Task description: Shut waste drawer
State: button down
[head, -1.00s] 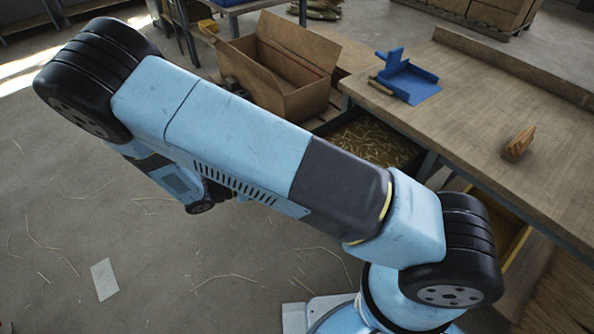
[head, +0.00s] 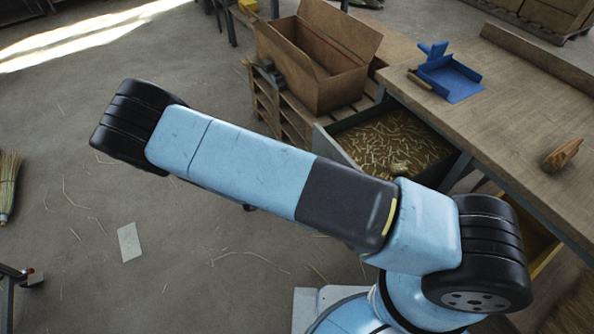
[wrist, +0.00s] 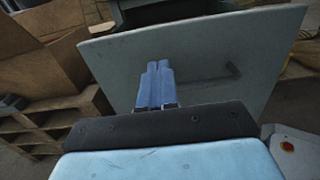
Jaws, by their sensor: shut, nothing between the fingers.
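The waste drawer (head: 338,147) stands pulled out from under the workbench in the head view, with straw scraps lying inside. Its flat grey front panel (wrist: 225,55) fills the upper middle of the wrist view, tilted in the picture, with a dark handle (wrist: 215,75) right of centre. My gripper (wrist: 158,68) is shut and empty, its blue fingers side by side in front of the panel, left of the handle. I cannot tell whether the fingertips touch the panel. In the head view my arm hides the gripper.
An open cardboard box (head: 315,65) sits on a wooden pallet (head: 270,100) beside the drawer. A broom (head: 8,185) is at the far left. The floor on the left is mostly clear, with loose straw.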

aim_at(334, 154)
jog(key=shift+x, duration=3.15)
